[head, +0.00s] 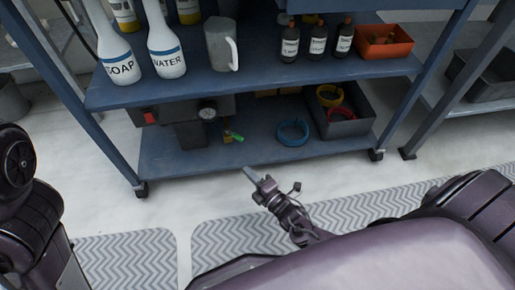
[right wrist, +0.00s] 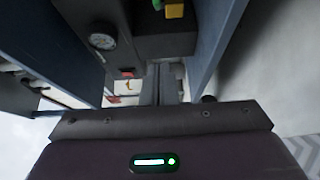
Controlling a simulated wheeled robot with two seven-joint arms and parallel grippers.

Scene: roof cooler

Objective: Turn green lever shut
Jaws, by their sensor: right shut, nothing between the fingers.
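The green lever (head: 236,137) sits on a small brass-coloured valve (head: 227,138) at the front of a dark machine on the lower shelf of the blue rack. In the right wrist view a bit of green (right wrist: 157,4) shows at the top edge, beside a yellow part (right wrist: 175,10). My right gripper (head: 250,173) is shut and empty, in front of the lower shelf, below and slightly right of the lever and apart from it. My left gripper is out of view; only part of my left arm shows.
The dark machine has a round gauge (head: 207,113) and a red part (head: 150,118). A blue ring (head: 292,132) and a grey bin (head: 345,126) stand to the right. The upper shelf (head: 262,76) with bottles and a jug overhangs. The floor before the rack is clear.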

